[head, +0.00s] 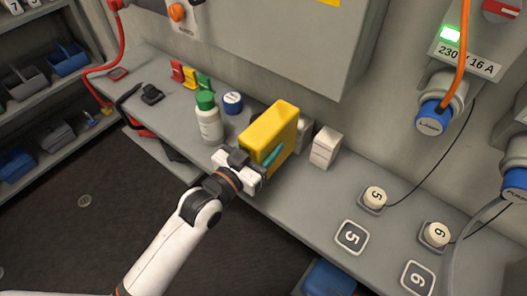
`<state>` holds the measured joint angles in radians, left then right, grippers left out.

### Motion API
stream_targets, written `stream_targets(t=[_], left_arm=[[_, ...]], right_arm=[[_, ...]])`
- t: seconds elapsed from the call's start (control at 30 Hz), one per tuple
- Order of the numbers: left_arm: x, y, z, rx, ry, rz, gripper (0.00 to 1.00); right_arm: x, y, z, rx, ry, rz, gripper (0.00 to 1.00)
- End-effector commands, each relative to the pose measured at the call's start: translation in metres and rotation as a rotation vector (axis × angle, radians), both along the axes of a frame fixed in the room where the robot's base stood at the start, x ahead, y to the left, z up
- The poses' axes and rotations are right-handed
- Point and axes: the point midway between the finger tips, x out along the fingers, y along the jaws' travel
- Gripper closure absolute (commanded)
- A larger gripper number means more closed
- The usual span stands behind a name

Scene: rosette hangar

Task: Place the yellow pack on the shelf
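The yellow pack (272,128) is a box with a teal mark on its side, in the middle of the head view. It is above or on the long grey ledge (310,198); I cannot tell whether its underside touches. My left gripper (251,166) is at the pack's near lower end, its dark fingers against or beside it. The pack hides part of the fingers, so their closure is unclear. Grey shelving (50,91) with bins stands at the far left. My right gripper is not in view.
A green-capped white bottle (209,122) and a blue-lidded jar (232,103) stand left of the pack. A white box (325,148) stands to its right. A grey cabinet (270,45) overhangs behind. Button units (374,198) sit farther right on the ledge.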

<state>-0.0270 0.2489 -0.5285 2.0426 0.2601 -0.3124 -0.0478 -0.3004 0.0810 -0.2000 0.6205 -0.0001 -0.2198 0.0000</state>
Motion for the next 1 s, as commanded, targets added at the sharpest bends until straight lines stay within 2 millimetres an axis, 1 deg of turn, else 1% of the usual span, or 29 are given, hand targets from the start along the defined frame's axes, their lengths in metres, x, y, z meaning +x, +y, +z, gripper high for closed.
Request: stream_targets(t=[0.1, 0.17, 0.27, 0.53, 0.63, 0.67, 0.7, 0.77, 0.8, 1.0], left_arm=[[0.000, 0.000, -0.021, 0.002, 0.004, 0.000, 0.74], [-0.001, 0.000, -0.029, 0.001, 0.003, 0.000, 0.74], [0.002, -0.002, -0.032, 0.000, 0.000, 0.000, 0.74], [0.003, -0.002, -0.034, -0.001, -0.001, 0.000, 0.74], [0.003, -0.002, -0.037, -0.001, -0.001, 0.000, 0.74], [0.002, -0.002, -0.037, 0.001, 0.001, 0.000, 0.42], [0.002, -0.002, -0.037, 0.001, 0.001, 0.000, 0.36], [0.003, -0.002, -0.037, 0.001, 0.002, 0.000, 0.26], [0.003, -0.002, -0.037, 0.001, 0.002, 0.000, 0.24], [0.002, -0.002, -0.037, 0.001, 0.001, 0.000, 0.24]], right_arm=[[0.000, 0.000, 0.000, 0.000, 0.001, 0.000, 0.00], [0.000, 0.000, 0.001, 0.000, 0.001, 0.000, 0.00], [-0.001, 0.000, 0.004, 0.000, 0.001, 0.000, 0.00], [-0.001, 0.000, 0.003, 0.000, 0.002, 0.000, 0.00], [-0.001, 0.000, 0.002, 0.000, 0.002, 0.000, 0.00], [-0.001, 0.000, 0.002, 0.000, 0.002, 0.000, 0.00], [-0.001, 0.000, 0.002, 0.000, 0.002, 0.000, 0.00], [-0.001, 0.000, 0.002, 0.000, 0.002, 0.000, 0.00], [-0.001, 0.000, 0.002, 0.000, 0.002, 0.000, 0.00], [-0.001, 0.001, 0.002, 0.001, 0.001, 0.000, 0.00]])
